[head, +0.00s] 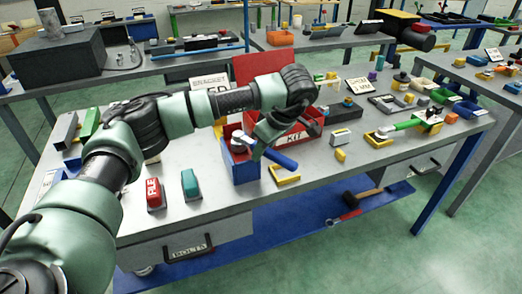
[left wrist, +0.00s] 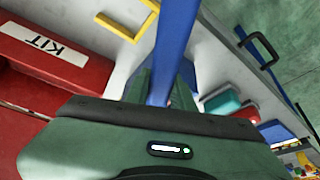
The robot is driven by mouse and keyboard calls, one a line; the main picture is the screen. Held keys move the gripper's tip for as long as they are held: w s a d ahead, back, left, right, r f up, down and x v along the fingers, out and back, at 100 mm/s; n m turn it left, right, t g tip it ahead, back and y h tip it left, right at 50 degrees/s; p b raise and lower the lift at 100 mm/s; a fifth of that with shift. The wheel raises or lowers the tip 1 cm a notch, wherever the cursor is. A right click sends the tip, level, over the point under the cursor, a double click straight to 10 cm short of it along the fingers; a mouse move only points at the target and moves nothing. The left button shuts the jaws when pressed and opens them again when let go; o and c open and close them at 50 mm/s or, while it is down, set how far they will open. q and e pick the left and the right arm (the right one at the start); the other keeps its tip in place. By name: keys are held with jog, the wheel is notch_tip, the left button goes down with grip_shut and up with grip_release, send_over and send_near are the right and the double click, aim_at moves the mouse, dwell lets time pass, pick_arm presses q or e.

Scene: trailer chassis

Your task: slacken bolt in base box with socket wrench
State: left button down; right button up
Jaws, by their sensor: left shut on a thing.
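My left gripper (head: 258,142) is shut on a blue bar-like handle, which I take to be the socket wrench (head: 281,159). The handle sticks out to the lower right of the fingers in the head view. In the left wrist view the blue handle (left wrist: 178,40) runs up from between the fingers (left wrist: 165,88). A blue open box (head: 241,172), perhaps the base box, stands on the table just below and left of the gripper. The bolt, the wrench's socket end and any contact between them are hidden. My right gripper is out of view.
A red box marked KIT (head: 294,142) stands right behind the gripper. A yellow bracket (head: 285,179) lies to the right of the blue box. A red block (head: 154,195) and a teal block (head: 190,185) stand to its left. The table's front edge is close.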

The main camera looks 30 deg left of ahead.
pick_arm(q)
jog(key=shift+w+d+n+g+p, duration=0.1)
jog(key=shift+w+n+g+p, duration=0.2)
jog(key=shift+w+n, duration=0.5)
jog(key=shift+w+n+g+p, duration=0.35)
jog(key=shift+w+n, duration=0.3)
jog(key=shift+n, duration=0.35)
jog(key=shift+s+r+m, duration=0.1)
jog(key=shift+s+m, duration=0.15)
jog(key=shift+m, duration=0.05)
dwell(0.3)
notch_tip(320, 180, up, 6)
jog(key=p, duration=0.4)
dwell(0.5)
dwell(0.7)
